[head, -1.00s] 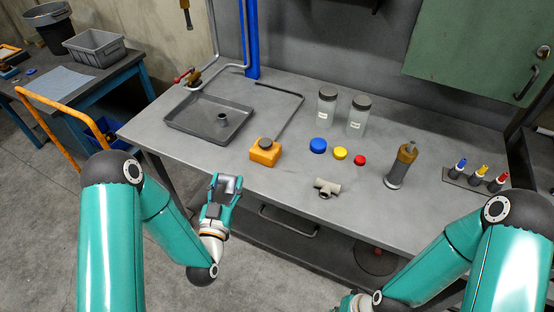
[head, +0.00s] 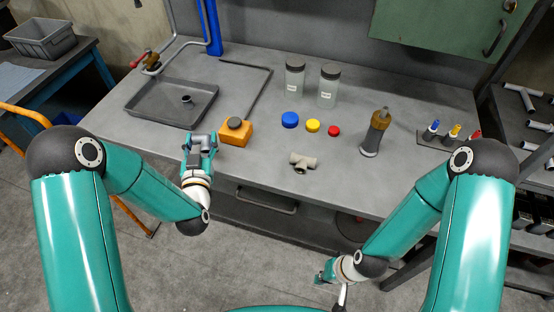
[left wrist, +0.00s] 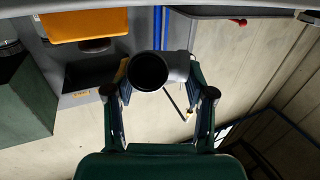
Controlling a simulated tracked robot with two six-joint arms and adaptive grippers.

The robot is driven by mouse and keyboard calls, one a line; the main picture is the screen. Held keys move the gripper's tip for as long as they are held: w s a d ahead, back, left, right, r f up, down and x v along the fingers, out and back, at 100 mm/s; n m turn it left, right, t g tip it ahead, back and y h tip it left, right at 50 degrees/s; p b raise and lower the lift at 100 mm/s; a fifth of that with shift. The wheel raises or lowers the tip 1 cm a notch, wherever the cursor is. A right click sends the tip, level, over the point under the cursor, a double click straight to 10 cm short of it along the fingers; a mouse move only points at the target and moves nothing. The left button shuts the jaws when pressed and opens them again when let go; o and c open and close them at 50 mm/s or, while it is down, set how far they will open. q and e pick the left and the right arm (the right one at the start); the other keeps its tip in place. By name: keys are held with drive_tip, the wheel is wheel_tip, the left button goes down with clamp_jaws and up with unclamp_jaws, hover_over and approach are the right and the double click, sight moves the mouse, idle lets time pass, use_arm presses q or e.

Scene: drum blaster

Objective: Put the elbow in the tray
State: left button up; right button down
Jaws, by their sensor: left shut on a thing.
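The grey pipe elbow (head: 201,138) is held in my left gripper (head: 199,145), in front of the bench's front edge or just over it. In the left wrist view the elbow (left wrist: 170,70) sits between the two fingers, its dark round opening facing the camera. The dark grey tray (head: 150,101) lies on the bench, beyond and left of my left gripper. A small dark ring-shaped fitting (head: 186,99) stands in it. My right gripper (head: 322,272) is low in front of the bench, small and partly hidden; its fingers are unclear.
A bent rod (head: 259,86) lies behind the container.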

use_arm(q)
drive_tip(key=w+d+r+g+b, duration=0.1)
drive_tip(key=w+d+r+b, duration=0.1)
drive_tip(key=w+d+r, duration=0.15)
wheel_tip(320, 180, up, 13)
drive_tip(key=m+g+h+b, duration=0.2)
drive_tip(key=m+g+h, duration=0.2)
drive_tip(key=h, duration=0.1)
hover_over(273, 157)
drive_tip(key=shift+f, duration=0.25)
wheel_tip(273, 157, down, 19)
drive_tip(key=b, duration=1)
drive_tip(key=shift+f+b, duration=0.35)
drive_tip(key=o, duration=1.3)
